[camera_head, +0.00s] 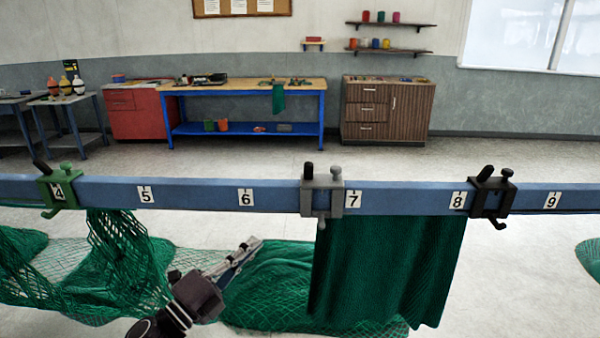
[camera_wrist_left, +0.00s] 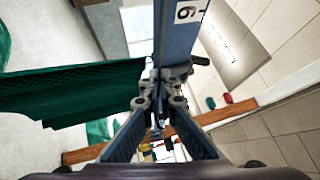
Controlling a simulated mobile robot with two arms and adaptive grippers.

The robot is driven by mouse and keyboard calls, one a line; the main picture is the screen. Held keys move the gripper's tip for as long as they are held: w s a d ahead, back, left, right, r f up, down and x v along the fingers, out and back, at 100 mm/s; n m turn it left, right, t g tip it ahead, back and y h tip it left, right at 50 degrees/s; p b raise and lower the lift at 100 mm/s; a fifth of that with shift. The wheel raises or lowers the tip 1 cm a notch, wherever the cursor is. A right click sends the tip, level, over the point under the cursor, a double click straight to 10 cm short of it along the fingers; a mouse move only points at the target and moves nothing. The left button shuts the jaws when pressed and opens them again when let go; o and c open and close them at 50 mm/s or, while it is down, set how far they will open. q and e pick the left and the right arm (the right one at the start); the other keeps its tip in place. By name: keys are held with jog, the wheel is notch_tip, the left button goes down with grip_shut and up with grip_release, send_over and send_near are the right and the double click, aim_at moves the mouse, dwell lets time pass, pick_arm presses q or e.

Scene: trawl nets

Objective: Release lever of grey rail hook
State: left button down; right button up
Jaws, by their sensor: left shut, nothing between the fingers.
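The grey rail hook (camera_head: 335,198) sits on the blue rail (camera_head: 270,192) just left of the number 7. Its dark lever (camera_head: 308,171) stands nearly upright on its left top, beside a grey screw knob. A green net panel (camera_head: 390,262) hangs below it. My left gripper (camera_head: 252,247) is below the rail, left of the hanging net and apart from the hook; its fingers are shut and empty. In the left wrist view my left gripper (camera_wrist_left: 160,103) points at the rail's underside; I cannot make out the hook clearly there. My right gripper is not in view.
A green hook (camera_head: 62,190) is at number 4, and a black hook (camera_head: 492,197) lies between 8 and 9. Bunched green net (camera_head: 110,265) hangs at the left. More net lies on the floor. Workbenches stand far behind the rail.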

aim_at(309, 171)
pick_arm(q)
jog(key=s+d+r+m+g+h, duration=0.1)
jog(key=s+r+m, duration=0.1)
jog(key=r, duration=0.2)
jog(key=s+d+r+m+g+h, duration=0.1)
jog(key=d+r+m+h, duration=0.1)
jog(key=r+m, duration=0.1)
jog(key=shift+s+d+r, duration=0.3)
jog(key=shift+s+r, duration=0.05)
jog(key=shift+r, duration=0.35)
jog(key=shift+w+p, duration=0.1)
jog(key=shift+p, duration=0.2)
jog(key=p+x, duration=0.1)
jog(key=x, duration=0.2)
jog(key=p+x, duration=0.2)
jog(key=x, duration=0.2)
jog(key=p+x, duration=0.1)
jog(key=x, duration=0.2)
jog(key=shift+w+d+r+p, duration=0.1)
jog(key=shift+d+r+p, duration=0.1)
jog(key=shift+r+p, duration=0.2)
jog(key=shift+w+a+r+p, duration=0.1)
jog(key=shift+w+r+p, duration=0.1)
jog(key=shift+w, duration=0.3)
jog(key=shift+w+r+p, duration=0.15)
jog(key=shift+w+r, duration=0.1)
jog(key=shift+w, duration=0.2)
jog(key=shift+w+r, duration=0.2)
jog(key=shift+w, duration=0.4)
